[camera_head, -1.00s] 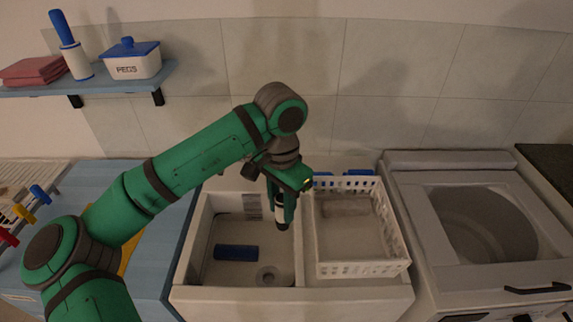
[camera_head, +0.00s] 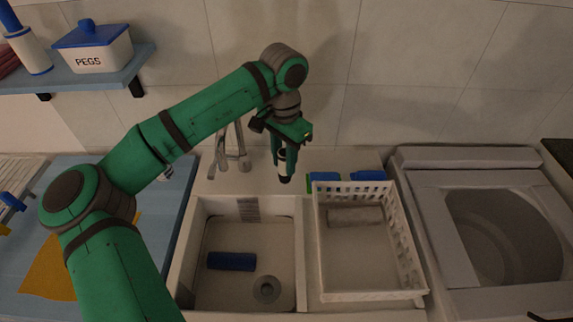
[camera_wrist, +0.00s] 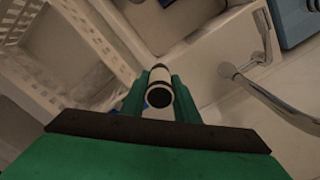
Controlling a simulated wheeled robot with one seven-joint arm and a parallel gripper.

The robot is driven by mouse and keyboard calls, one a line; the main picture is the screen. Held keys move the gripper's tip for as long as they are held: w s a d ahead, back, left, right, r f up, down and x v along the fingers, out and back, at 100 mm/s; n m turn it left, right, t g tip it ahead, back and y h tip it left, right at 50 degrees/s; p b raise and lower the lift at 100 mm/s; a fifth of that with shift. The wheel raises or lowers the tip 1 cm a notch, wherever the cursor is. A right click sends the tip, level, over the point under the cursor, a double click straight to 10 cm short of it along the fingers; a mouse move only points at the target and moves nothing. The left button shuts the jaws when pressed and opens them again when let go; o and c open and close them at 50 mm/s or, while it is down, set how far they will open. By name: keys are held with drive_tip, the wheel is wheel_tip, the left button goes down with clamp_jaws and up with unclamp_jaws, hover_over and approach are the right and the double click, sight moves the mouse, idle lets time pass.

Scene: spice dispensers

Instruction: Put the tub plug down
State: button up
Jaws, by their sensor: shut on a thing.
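My gripper (camera_head: 286,163) is shut on a small white cylinder with black bands, which I take to be the tub plug (camera_head: 283,167). In the head view it hangs upright in front of the back ledge of the sink, between the tap and the white basket. In the wrist view the plug (camera_wrist: 159,92) sits between the fingers, with its round dark end facing the camera. The tub (camera_head: 212,285) is below and to the left, with its drain (camera_head: 266,289) uncovered. The gap between plug and ledge cannot be judged.
A metal tap (camera_head: 232,155) stands close to the left of my gripper. A white basket (camera_head: 372,296) holding a greyish roll is to the right. Blue and green items (camera_head: 323,180) lie behind it. A blue cylinder (camera_head: 231,261) lies in the tub.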

drive_tip(key=shift+w+d+f, duration=0.1)
drive_tip(key=shift+w+f, duration=1.3)
drive_tip(key=shift+f, duration=0.35)
drive_tip(key=shift+w+d+f, duration=0.1)
drive_tip(key=shift+w+f, duration=1.25)
drive_tip(key=shift+f, duration=0.4)
drive_tip(key=shift+w+d+f, duration=0.1)
drive_tip(key=shift+w+f, duration=1.3)
drive_tip(key=shift+f, duration=0.35)
drive_tip(key=shift+f, duration=0.15)
drive_tip(key=o, duration=0.7)
drive_tip(key=shift+o, duration=1.4)
wheel_tip(320, 180, up, 12)
drive_tip(key=shift+r, duration=0.2)
